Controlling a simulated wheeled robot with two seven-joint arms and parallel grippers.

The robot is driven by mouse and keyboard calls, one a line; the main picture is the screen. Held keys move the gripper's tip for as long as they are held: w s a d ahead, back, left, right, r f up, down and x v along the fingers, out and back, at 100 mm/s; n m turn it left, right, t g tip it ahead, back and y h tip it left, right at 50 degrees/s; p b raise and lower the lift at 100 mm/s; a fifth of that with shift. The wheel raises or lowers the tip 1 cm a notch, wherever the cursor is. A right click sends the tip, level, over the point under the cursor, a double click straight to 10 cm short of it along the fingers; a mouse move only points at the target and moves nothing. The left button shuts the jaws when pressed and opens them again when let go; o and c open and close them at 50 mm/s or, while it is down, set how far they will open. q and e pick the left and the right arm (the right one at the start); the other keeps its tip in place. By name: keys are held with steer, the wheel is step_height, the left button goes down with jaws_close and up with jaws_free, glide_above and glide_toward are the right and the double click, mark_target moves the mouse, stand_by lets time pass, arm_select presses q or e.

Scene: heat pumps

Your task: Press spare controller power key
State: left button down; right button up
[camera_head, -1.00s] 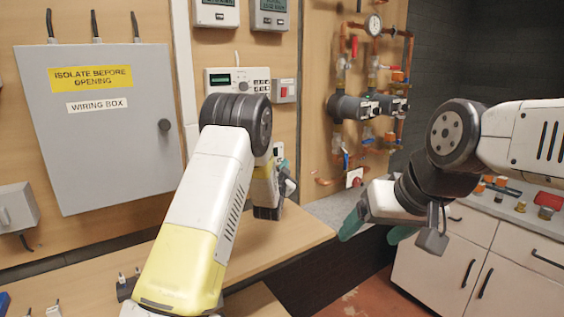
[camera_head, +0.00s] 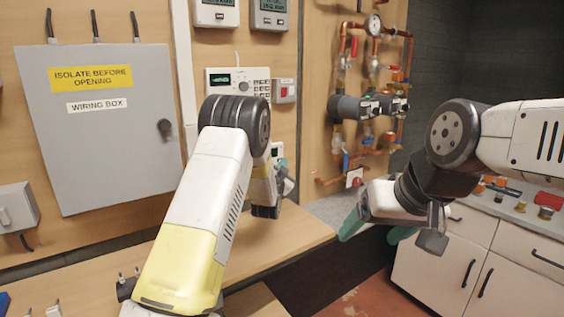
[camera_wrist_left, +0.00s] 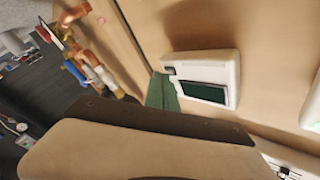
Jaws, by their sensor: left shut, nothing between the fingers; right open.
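A small white controller (camera_wrist_left: 205,80) with a dark green screen is on the wooden wall in the left wrist view. No label or key marking can be read on it. A sliver of a white unit (camera_head: 277,148) shows beside my left arm in the head view. My left gripper (camera_head: 285,166) is shut and empty near it, largely hidden by its arm. In the left wrist view its teal fingertip (camera_wrist_left: 162,92) is at the controller's left edge; I cannot tell whether they touch. My right gripper (camera_head: 376,231) is open and empty, away from the wall.
A white keypad panel (camera_head: 240,79) and a red-switch box (camera_head: 284,90) are above my left gripper. A grey wiring box (camera_head: 98,125) is left, and copper pipes with pumps (camera_head: 365,105) are right. A wooden worktop (camera_head: 290,236) lies below.

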arm_select(q)
steer(key=shift+w+a, duration=0.15)
steer(key=shift+w, duration=0.05)
stand_by(0.6)
steer(key=shift+s+d, duration=0.4)
steer(key=shift+s, duration=0.2)
steer(key=shift+s+d, duration=0.75)
steer(key=shift+s, duration=0.3)
steer(key=shift+s+d, duration=0.75)
steer(key=shift+s, duration=0.25)
